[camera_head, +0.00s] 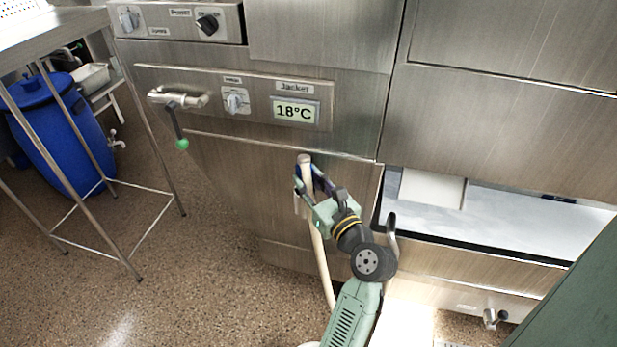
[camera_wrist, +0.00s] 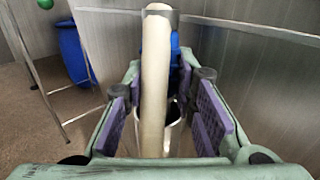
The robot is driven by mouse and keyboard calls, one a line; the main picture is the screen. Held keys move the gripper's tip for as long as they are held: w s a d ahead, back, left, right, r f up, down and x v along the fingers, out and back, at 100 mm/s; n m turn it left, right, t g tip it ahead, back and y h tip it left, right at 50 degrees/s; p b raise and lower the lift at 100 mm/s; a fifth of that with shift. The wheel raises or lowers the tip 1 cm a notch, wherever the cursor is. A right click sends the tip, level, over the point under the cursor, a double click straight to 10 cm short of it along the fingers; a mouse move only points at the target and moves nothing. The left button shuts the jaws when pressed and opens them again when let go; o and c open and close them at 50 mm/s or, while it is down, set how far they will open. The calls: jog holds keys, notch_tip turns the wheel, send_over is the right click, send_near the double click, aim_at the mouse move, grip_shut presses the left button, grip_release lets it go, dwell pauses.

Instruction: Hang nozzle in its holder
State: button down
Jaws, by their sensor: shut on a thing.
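The nozzle is on a cream hose (camera_head: 321,262), whose pale upper end (camera_head: 304,160) shows just above my gripper (camera_head: 311,184). In the wrist view the hose (camera_wrist: 154,75) runs upright between the purple finger pads of my gripper (camera_wrist: 165,105), with a blue part (camera_wrist: 175,65) beside it. My gripper is shut on the nozzle, close to the steel front panel. A pale rounded piece (camera_wrist: 176,135) shows low between the pads; I cannot tell whether it is the holder. The holder is not clearly seen, and the nozzle's grip area is mostly hidden by the fingers.
A valve handle with a green knob (camera_head: 181,143) sticks out at left. A blue barrel (camera_head: 55,125) stands under a steel table (camera_head: 50,40). An open bay (camera_head: 480,205) is at right.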

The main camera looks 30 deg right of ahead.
jog(key=c, duration=1.2)
grip_release()
jog(key=shift+c, duration=0.2)
jog(key=shift+f, duration=0.1)
jog(key=s, duration=1.2)
jog(key=shift+a, duration=0.35)
